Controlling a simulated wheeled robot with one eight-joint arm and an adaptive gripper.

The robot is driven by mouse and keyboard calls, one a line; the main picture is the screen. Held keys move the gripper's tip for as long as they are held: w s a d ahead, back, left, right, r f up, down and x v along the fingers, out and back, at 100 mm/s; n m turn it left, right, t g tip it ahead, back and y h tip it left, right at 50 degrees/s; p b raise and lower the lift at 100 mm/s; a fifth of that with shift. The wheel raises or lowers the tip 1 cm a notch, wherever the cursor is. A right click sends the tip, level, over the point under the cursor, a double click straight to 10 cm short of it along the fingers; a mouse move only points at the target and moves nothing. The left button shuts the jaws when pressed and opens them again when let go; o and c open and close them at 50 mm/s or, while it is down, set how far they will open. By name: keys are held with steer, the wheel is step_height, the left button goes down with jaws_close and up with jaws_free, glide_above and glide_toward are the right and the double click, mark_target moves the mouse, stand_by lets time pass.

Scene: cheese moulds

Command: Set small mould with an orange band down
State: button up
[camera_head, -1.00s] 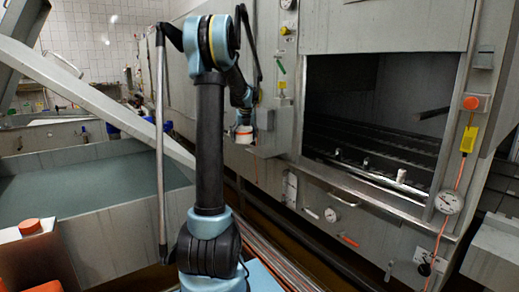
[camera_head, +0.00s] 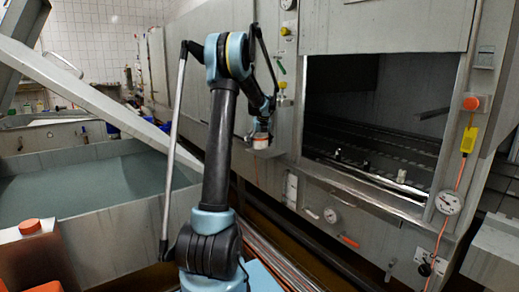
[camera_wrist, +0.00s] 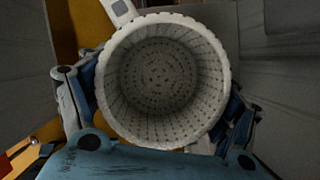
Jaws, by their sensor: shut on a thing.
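The small mould (camera_head: 261,143) is a pale cup in the head view, with a hint of an orange band near its rim. It hangs in the air in front of the grey machine's wall. My gripper (camera_head: 262,127) is shut on it from above. In the wrist view the mould (camera_wrist: 160,80) shows its open mouth, with a white rim and a perforated inside that looks empty. Blue and dark fingers grip it from both sides. The band is hidden in the wrist view.
The machine has a dark opening (camera_head: 375,130) at right, with small pale items (camera_head: 401,176) near its sill. A large grey vat (camera_head: 90,190) with a blue-green surface stands at left. A slanted metal beam (camera_head: 90,85) crosses above it.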

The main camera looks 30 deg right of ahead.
steer(key=shift+d+f, duration=0.2)
steer(key=shift+f, duration=1)
steer(key=o, duration=1.2)
steer(key=shift+c, duration=0.2)
